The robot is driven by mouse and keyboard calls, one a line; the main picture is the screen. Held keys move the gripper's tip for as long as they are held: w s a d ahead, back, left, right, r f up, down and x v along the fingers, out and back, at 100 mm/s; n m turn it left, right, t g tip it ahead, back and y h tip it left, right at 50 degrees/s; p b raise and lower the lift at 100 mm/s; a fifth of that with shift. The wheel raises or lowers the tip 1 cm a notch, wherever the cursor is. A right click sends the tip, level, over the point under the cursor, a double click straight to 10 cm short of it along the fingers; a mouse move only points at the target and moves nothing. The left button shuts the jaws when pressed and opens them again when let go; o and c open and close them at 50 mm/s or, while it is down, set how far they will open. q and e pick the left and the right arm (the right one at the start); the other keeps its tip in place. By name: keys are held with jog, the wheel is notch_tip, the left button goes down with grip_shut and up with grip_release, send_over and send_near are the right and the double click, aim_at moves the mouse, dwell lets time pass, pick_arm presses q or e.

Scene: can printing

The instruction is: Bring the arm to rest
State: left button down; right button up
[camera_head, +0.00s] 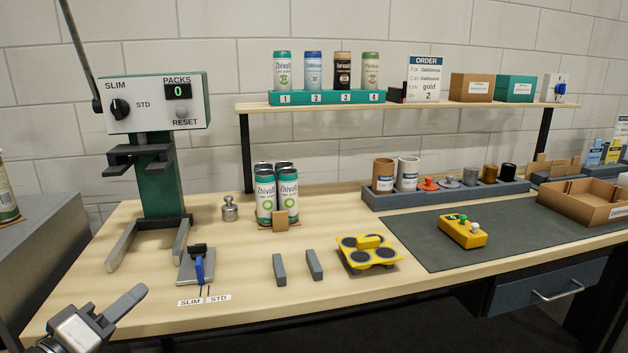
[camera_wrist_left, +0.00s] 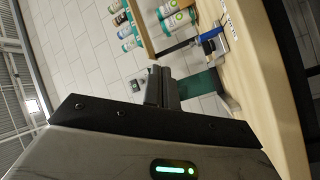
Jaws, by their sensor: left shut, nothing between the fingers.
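My left gripper (camera_head: 140,292) is at the lower left of the head view, in front of the workbench's left front corner. Its fingers are together with nothing between them, pointing up and to the right. In the left wrist view the shut fingers (camera_wrist_left: 162,85) show against the wall and the bench. The gripper appears apart from everything on the bench. My right gripper and arm are in neither view.
A green press with a control box (camera_head: 155,102) stands at the bench's left. A blue-handled slider (camera_head: 197,265), several Zhivoli cans (camera_head: 277,195), two grey bars (camera_head: 297,267) and a yellow four-ring tool (camera_head: 367,252) are on the bench (camera_head: 330,310). A grey cabinet (camera_head: 40,250) stands left.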

pick_arm(q)
jog(key=s+d+f+m+g+y, duration=0.1)
jog(key=s+d+f, duration=0.3)
jog(key=f, duration=0.5)
jog(key=s+d+f+m+g+y, duration=0.1)
jog(key=s+d+f+m+g, duration=0.2)
jog(key=s+f, duration=0.4)
jog(key=s+d+f+m+g+y, duration=0.1)
jog(key=s+d+f+m, duration=0.3)
jog(key=f, duration=0.6)
jog(key=shift+s+d+f+g, duration=0.35)
jog(key=shift+s+d+g, duration=0.45)
jog(key=shift+s+g, duration=0.15)
